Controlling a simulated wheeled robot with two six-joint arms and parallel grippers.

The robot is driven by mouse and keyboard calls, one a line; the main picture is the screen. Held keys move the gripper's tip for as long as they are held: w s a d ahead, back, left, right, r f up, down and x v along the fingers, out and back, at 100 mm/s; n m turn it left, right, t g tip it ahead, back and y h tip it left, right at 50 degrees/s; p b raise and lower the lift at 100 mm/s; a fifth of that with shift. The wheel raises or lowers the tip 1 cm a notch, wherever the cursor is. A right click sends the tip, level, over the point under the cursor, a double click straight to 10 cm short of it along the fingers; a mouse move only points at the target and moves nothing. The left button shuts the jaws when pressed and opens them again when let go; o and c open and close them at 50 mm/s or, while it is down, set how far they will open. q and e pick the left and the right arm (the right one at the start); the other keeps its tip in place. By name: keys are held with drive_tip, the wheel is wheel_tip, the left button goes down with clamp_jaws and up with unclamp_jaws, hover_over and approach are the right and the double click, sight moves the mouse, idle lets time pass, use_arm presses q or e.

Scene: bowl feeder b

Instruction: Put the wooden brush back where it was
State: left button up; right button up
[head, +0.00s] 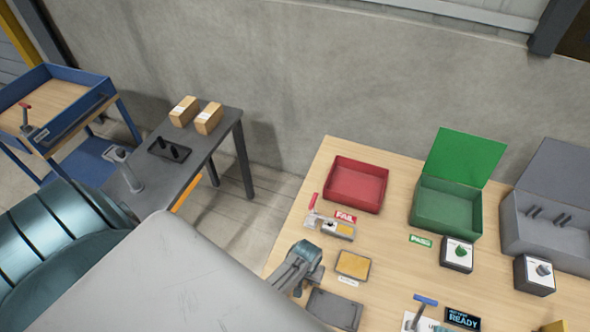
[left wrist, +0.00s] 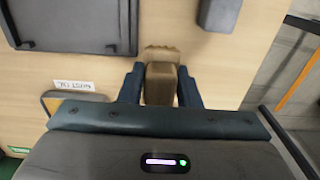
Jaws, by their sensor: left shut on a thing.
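The wooden brush (left wrist: 160,82) shows in the left wrist view as a brown block with a paler, ragged far end. My left gripper (left wrist: 160,88) is shut on it, with one dark finger on each side. In the head view my left gripper (head: 306,272) is over the left edge of the wooden table, left of the yellow pad. The brush cannot be made out clearly there. Whether it touches the tabletop is hard to tell. My right gripper is not in view.
The wooden table (head: 397,262) holds a yellow pad (head: 353,265), a dark tray (head: 333,309), a red bin (head: 356,185), a green bin (head: 447,207) and a grey bin (head: 550,232). A grey side table (head: 205,150) stands apart at left. My arm hides the lower left.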

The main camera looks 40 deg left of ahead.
use_arm(q)
drive_tip(key=w+a+b, duration=0.1)
drive_tip(key=a, duration=0.1)
drive_tip(key=w+a+b, duration=0.1)
drive_tip(key=a, duration=0.1)
drive_tip(key=w+a+f+b, duration=0.1)
drive_tip(key=w+a, duration=0.1)
drive_tip(key=shift+a, duration=0.1)
drive_tip(key=shift+w+a+b, duration=0.25)
drive_tip(key=shift+w+b, duration=0.05)
drive_tip(key=f+b, duration=0.1)
drive_tip(key=b, duration=0.1)
drive_tip(key=a+f+b, duration=0.1)
drive_tip(key=f+b, duration=0.1)
drive_tip(key=shift+w, duration=0.2)
drive_tip(key=shift+d+f+b, duration=0.1)
drive_tip(key=shift+f+b, duration=0.2)
drive_tip(key=shift+b, duration=0.2)
drive_tip(key=shift+r, duration=0.1)
drive_tip(key=o, duration=0.9)
drive_tip(key=shift+o, duration=0.2)
